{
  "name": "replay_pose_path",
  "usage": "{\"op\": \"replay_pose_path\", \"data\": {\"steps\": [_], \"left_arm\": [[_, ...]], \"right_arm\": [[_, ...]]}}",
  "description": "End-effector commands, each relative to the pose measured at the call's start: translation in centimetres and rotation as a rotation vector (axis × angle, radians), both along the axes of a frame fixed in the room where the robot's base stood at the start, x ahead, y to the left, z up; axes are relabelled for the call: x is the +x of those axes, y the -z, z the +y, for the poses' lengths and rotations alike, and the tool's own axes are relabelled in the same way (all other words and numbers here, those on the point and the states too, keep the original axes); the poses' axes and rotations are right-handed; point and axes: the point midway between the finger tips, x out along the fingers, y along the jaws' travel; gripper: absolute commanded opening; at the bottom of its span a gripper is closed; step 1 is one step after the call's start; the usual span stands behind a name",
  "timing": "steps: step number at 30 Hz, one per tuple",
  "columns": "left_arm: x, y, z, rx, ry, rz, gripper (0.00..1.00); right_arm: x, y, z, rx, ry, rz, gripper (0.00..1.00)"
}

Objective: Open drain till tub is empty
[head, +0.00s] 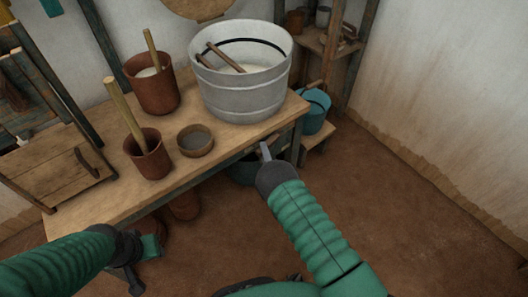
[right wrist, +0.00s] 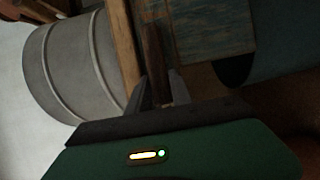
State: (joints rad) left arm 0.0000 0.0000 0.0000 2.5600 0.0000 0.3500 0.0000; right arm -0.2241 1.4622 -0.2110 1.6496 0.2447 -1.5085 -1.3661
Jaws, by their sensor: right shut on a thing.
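The pale grey banded tub (head: 240,95) stands upright on the wooden table, with whitish contents low inside and a wooden stick (head: 225,57) leaning in it. Its side also shows in the right wrist view (right wrist: 72,70). My right gripper (head: 265,151) is at the table's front edge, below the tub. In the right wrist view its fingers (right wrist: 155,92) are shut on a brown wooden piece (right wrist: 152,55) beside the table edge. The drain outlet and any flow cannot be made out. My left gripper (head: 132,268) is low at the front left, away from the tub; its jaw state is unclear.
The table (head: 110,205) holds two brown pots (head: 155,93) (head: 150,160) with sticks and a small bowl (head: 195,140). A dark bucket (head: 243,172) stands under the table, partly hidden. A teal bucket (head: 314,112) stands at the right. The floor (head: 400,220) at right is clear.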

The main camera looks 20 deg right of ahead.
Motion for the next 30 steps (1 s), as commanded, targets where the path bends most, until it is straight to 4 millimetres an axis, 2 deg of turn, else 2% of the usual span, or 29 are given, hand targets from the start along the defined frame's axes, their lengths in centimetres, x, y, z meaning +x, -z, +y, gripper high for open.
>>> {"op": "replay_pose_path", "data": {"steps": [11,30], "left_arm": [[0.0,2.2,0.0,0.000,0.000,0.000,0.36],[0.0,10.6,0.0,0.000,0.000,0.000,0.36]], "right_arm": [[-0.2,2.0,0.1,-0.123,-0.003,-0.036,0.00],[0.5,6.7,-1.8,-0.670,-0.005,-0.234,0.00]]}}
